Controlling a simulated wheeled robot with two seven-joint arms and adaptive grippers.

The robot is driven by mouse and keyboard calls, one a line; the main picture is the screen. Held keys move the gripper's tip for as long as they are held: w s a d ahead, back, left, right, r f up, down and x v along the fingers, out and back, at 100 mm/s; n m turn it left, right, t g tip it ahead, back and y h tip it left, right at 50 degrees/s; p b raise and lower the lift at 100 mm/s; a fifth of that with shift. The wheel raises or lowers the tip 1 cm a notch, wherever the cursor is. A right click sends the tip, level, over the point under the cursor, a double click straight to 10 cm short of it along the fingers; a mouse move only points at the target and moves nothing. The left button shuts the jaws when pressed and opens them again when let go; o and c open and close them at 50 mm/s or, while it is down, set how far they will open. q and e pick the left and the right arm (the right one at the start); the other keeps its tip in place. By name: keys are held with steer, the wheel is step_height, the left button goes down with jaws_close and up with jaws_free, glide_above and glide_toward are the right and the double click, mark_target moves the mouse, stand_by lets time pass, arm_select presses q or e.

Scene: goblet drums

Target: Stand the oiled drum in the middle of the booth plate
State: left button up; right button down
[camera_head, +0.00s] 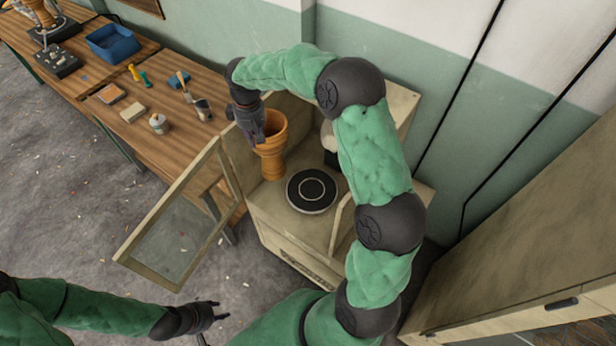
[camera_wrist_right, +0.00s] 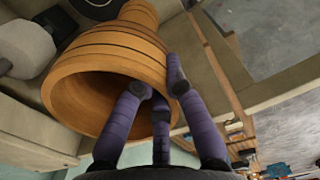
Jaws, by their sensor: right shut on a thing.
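An orange-brown goblet drum (camera_head: 271,150) is upright inside the beige booth (camera_head: 262,206), mouth up. My right gripper (camera_head: 256,138) is shut on its rim, with fingers on both sides of the wall; the wrist view shows the drum's wide mouth (camera_wrist_right: 110,85) and the purple fingers (camera_wrist_right: 155,95). The booth plate (camera_head: 311,190), a dark disc with a pale ring, is bare, to the right of the drum's foot. I cannot tell whether the foot touches the booth floor. My left gripper (camera_head: 212,318) is open and empty, low in front of the booth.
The booth's glazed door (camera_head: 175,225) stands open to the left. My right arm hides part of the booth's right side. A pale cylindrical thing (camera_head: 328,136) is behind the plate. The wooden bench (camera_head: 168,155) at left holds a blue tray (camera_head: 112,42), small tools and blocks.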

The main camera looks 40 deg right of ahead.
steer(key=s+d+f+b, duration=0.4)
steer(key=s+d+f, duration=0.4)
steer(key=d+f, duration=0.3)
steer(key=shift+s+f, duration=0.3)
steer(key=shift+f, duration=0.5)
steer(key=shift+f, duration=0.1)
steer(key=c, duration=1.7)
jaws_free()
steer(key=shift+a+f, duration=0.1)
steer(key=shift+f, duration=0.05)
steer(key=shift+c, duration=0.2)
steer(key=o, duration=0.4)
steer(key=shift+s, duration=0.1)
steer(key=shift+o, duration=0.2)
